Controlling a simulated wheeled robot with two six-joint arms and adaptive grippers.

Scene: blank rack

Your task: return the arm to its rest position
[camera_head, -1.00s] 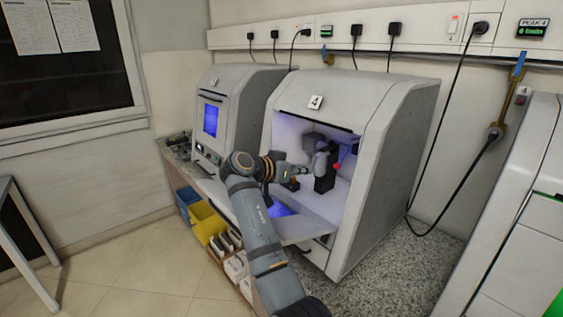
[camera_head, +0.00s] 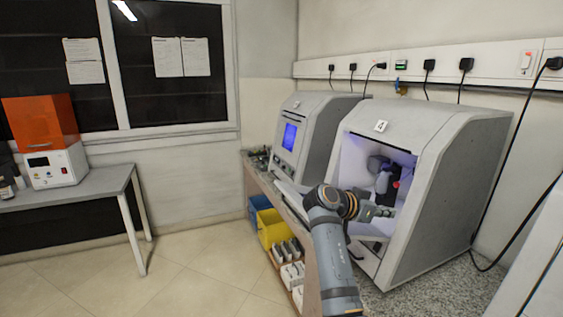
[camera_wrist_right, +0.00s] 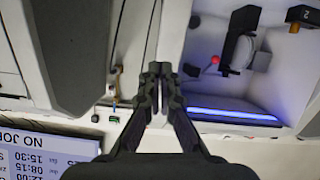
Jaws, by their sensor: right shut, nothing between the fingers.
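My right arm reaches up from the bottom of the head view, with its gripper (camera_head: 388,211) at the open front of the grey machine marked 4 (camera_head: 455,190). In the right wrist view the two dark fingers (camera_wrist_right: 155,72) are together, with nothing between them. The machine's lit interior (camera_wrist_right: 225,85) lies to the right of the fingers in that view, apart from them. Inside it are a dark holder (camera_wrist_right: 240,50) and a red knob (camera_wrist_right: 214,60). My left gripper is not in view.
A second grey machine with a blue screen (camera_head: 290,136) stands left of machine 4. Yellow (camera_head: 272,230) and blue bins sit below the bench. A table (camera_head: 100,182) with an orange-topped device (camera_head: 42,125) stands far left. The floor (camera_head: 190,265) between is clear.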

